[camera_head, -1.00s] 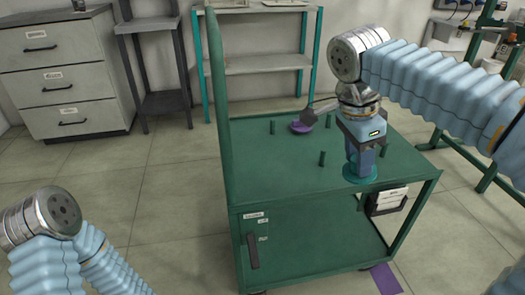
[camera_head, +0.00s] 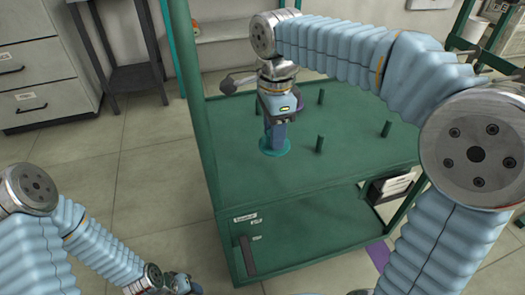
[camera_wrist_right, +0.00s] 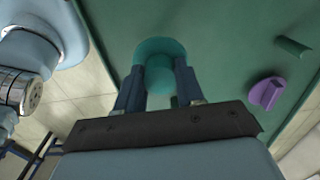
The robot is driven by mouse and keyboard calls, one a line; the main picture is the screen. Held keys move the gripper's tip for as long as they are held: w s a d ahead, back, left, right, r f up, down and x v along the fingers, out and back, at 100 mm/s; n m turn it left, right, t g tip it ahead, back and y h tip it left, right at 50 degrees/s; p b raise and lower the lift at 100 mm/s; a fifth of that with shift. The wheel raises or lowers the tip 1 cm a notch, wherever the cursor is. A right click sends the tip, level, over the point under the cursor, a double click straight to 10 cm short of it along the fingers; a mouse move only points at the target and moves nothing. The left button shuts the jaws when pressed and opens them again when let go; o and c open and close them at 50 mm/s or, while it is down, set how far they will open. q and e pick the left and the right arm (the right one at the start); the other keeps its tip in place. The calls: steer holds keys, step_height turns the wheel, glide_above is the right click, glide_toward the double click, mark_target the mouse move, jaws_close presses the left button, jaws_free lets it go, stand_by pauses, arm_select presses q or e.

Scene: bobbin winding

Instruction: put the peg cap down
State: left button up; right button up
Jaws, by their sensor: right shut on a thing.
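The teal peg cap (camera_head: 275,148) is a round disc with a knob, low over the left part of the green cart top (camera_head: 345,165). It also shows in the right wrist view (camera_wrist_right: 158,48). My right gripper (camera_head: 277,132) points down and is shut on the cap's knob; its fingers flank the knob in the wrist view (camera_wrist_right: 160,85). I cannot tell whether the disc touches the cart top. My left gripper (camera_head: 182,284) is at the bottom edge, small and partly cut off; its jaws are unclear.
Several green pegs stand on the cart, one right of the cap (camera_head: 320,144), another farther right (camera_head: 387,129). A purple cap (camera_wrist_right: 266,93) lies near a peg; the right gripper mostly hides it in the head view.

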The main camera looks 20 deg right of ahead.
mark_target(263, 143)
steer(key=shift+w+a+f, duration=0.15)
steer(key=shift+a+f, duration=0.3)
steer(key=shift+f, duration=0.1)
steer(key=shift+w+a+f, duration=0.15)
steer(key=shift+a+f, duration=0.25)
steer(key=shift+f, duration=0.15)
steer(key=f, duration=0.2)
steer(key=f+b, duration=0.1)
steer(key=shift+w+a+f, duration=0.1)
steer(key=shift+a+f, duration=0.15)
steer(key=shift+f, duration=0.1)
steer(key=o, duration=1.2)
steer(key=shift+c, duration=0.2)
steer(key=shift+r, duration=0.1)
step_height(263, 143, up, 11)
steer(key=p, duration=0.2)
steer(key=shift+p, duration=0.35)
steer(key=shift+r, duration=0.45)
